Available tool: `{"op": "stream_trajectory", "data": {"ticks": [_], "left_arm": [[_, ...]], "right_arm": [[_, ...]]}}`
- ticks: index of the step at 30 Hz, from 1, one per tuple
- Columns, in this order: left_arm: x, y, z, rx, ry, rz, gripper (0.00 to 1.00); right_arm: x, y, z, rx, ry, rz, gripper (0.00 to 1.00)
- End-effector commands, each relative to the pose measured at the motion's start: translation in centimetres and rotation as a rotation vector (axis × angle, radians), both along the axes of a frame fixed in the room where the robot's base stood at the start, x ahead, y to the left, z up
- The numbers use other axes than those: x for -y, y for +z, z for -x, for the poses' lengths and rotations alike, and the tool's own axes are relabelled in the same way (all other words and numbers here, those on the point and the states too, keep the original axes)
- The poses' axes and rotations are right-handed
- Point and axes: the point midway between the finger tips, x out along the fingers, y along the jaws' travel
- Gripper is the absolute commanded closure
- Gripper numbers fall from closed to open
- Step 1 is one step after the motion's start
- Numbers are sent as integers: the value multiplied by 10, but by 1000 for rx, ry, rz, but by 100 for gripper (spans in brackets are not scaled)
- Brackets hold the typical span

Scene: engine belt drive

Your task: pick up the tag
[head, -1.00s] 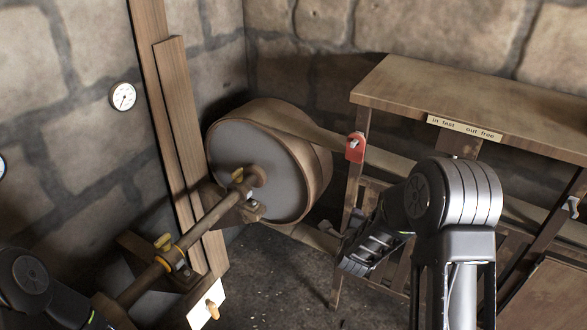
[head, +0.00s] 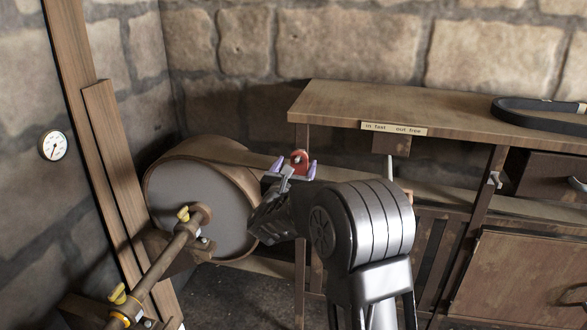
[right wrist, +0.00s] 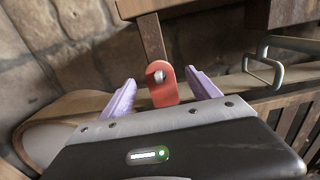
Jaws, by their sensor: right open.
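The red tag (head: 299,160) hangs from a small peg on the wooden post at the left end of the bench. In the right wrist view the tag (right wrist: 162,86) has a rounded top with the peg through its hole. My right gripper (head: 291,168) is open, with its two purple fingers on either side of the tag in the picture. In the right wrist view the right gripper (right wrist: 162,92) has the tag between its fingers, with a gap on each side. I cannot tell if the fingers reach to the tag's depth. My left gripper is not in view.
A large belt-wrapped drum (head: 195,205) and a shaft (head: 160,262) stand left of the tag. The wooden bench (head: 440,112) carries a label (head: 394,128) and a black belt (head: 530,108). A gauge (head: 53,145) is on the left wall.

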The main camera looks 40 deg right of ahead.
Motion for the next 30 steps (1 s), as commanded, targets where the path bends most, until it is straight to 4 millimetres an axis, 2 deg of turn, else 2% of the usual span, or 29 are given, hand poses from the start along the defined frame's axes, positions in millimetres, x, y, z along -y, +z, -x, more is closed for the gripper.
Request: {"op": "stream_trajectory", "data": {"ticks": [5,13,23,30], "left_arm": [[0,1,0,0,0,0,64],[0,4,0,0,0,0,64],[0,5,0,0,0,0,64],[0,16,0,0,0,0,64]], "right_arm": [[1,0,-1,-3,1,1,29],[19,0,-16,-5,2,3,29],[21,0,-18,-6,2,2,29],[43,2,-37,-8,1,6,29]]}}
